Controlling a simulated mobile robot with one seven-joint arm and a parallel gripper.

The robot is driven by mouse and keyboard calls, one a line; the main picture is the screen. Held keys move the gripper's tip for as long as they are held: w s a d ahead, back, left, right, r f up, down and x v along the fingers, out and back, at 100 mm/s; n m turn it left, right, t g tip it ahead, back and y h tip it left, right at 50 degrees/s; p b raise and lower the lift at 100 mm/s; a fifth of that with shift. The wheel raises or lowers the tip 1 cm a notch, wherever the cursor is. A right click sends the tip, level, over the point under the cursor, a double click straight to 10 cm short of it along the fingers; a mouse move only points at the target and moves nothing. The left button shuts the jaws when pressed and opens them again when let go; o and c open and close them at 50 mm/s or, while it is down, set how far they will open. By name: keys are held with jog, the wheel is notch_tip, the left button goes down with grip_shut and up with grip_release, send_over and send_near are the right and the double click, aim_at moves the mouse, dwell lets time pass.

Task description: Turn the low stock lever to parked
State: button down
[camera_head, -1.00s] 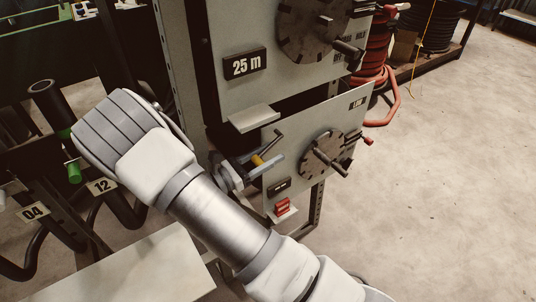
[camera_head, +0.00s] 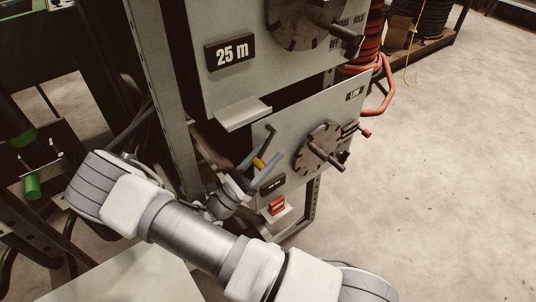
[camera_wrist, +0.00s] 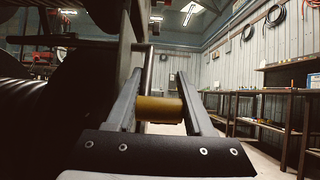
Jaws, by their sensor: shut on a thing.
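The low stock lever (camera_head: 267,139) is a dark bent rod on the grey lower panel (camera_head: 300,105) marked LOW, slanting down to the left. Its yellow grip (camera_head: 259,164) lies at its lower end. My gripper (camera_head: 265,162) comes in from the lower left, with its two fingers around the grip. In the wrist view, the yellow grip (camera_wrist: 158,109) lies crosswise between both fingers of my gripper (camera_wrist: 158,90), and the dark rod rises behind it. No parked mark is legible.
A slotted disc (camera_head: 320,150) with a protruding handle sits right of the lever. A small dark label (camera_head: 272,184) and a red block (camera_head: 277,205) are below. A ledge (camera_head: 242,114) juts out above. Open floor lies to the right.

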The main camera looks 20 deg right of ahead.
jog(key=shift+d+f+h, duration=0.2)
jog(key=shift+h, duration=0.3)
jog(key=c, duration=0.6)
grip_release()
jog(key=shift+o, duration=0.2)
jog(key=shift+w, duration=0.1)
